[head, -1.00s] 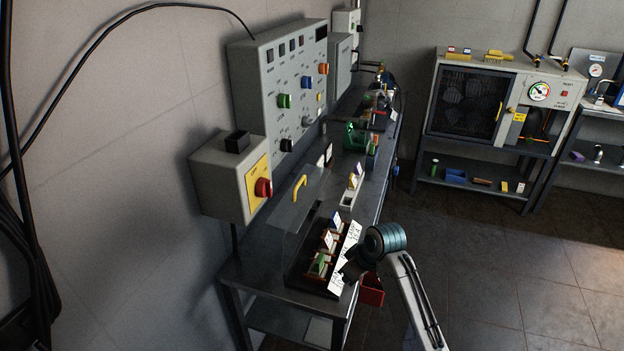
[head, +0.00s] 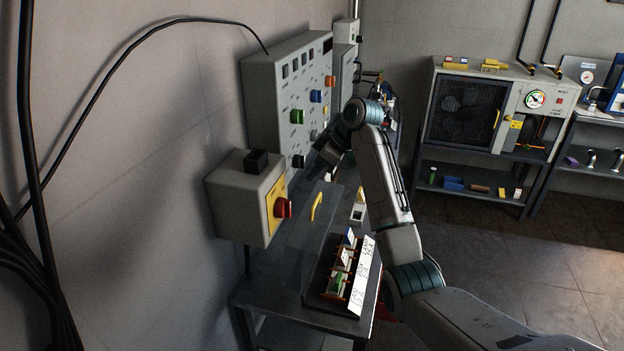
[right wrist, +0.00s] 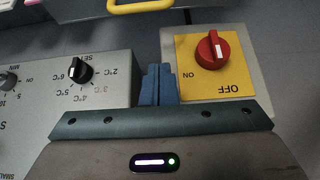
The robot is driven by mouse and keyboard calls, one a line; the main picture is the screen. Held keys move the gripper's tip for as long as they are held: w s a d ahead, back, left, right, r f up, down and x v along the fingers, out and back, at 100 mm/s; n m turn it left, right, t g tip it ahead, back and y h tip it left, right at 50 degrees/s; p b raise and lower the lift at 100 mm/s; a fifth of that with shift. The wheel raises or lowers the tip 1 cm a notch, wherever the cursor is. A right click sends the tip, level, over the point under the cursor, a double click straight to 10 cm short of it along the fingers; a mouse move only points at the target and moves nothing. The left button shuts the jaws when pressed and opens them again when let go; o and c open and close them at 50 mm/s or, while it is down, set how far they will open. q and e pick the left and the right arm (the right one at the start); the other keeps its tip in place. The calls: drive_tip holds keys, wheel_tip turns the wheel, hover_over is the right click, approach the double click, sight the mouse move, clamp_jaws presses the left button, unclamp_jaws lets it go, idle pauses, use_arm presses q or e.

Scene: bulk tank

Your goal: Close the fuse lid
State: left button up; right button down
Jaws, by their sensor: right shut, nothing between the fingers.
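The fuse lid (head: 303,232) is a clear panel with a yellow handle (head: 317,207). It stands raised along the wall side of the fuse tray (head: 318,294), which holds a row of coloured fuses with a white label strip in front. The yellow handle also shows at the top edge of the right wrist view (right wrist: 141,6). My right gripper (head: 314,166) is in front of the grey control panel, above and beyond the handle, apart from it. Its blue-grey fingers (right wrist: 159,85) are closed together and empty. My left gripper is not in view.
A grey switch box with a red knob (head: 283,208) sticks out from the wall beside the lid. The control panel (head: 292,85) with coloured knobs is close to my right gripper. My right arm covers part of the bench. Open floor lies to the right.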

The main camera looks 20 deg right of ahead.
drive_tip(key=f+p, duration=0.1)
drive_tip(key=f, duration=0.1)
drive_tip(key=f+p, duration=0.2)
drive_tip(key=f, duration=0.1)
drive_tip(key=a+f+p, duration=0.1)
drive_tip(key=f, duration=0.2)
drive_tip(key=shift+w, duration=0.35)
drive_tip(key=shift+s+d+p, duration=0.2)
drive_tip(key=shift+d+p, duration=0.05)
drive_tip(key=shift+p, duration=0.05)
drive_tip(key=shift+w+a+f, duration=0.1)
drive_tip(key=shift+a, duration=0.05)
